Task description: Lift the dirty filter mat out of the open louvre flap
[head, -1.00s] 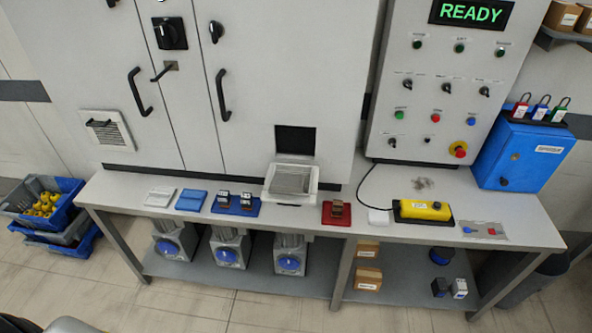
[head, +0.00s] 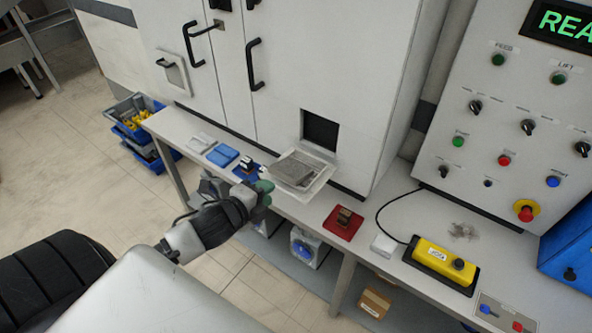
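The louvre flap (head: 322,180) hangs open below a dark square opening (head: 320,130) in the grey cabinet. The grey filter mat (head: 296,168) lies in the flap. My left gripper (head: 264,191) reaches in from the left, with greenish fingertips just left of and below the flap's near left corner. It appears apart from the mat; its finger gap is too small to judge. It partly covers the blue tray behind it. My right gripper is out of view.
The bench (head: 300,212) carries a white pad (head: 200,142), a blue pad (head: 222,155) and a blue tray (head: 240,173) left of the flap. To the right are a red tray (head: 340,232) with a brown block and a yellow pendant (head: 440,262) with a black cable.

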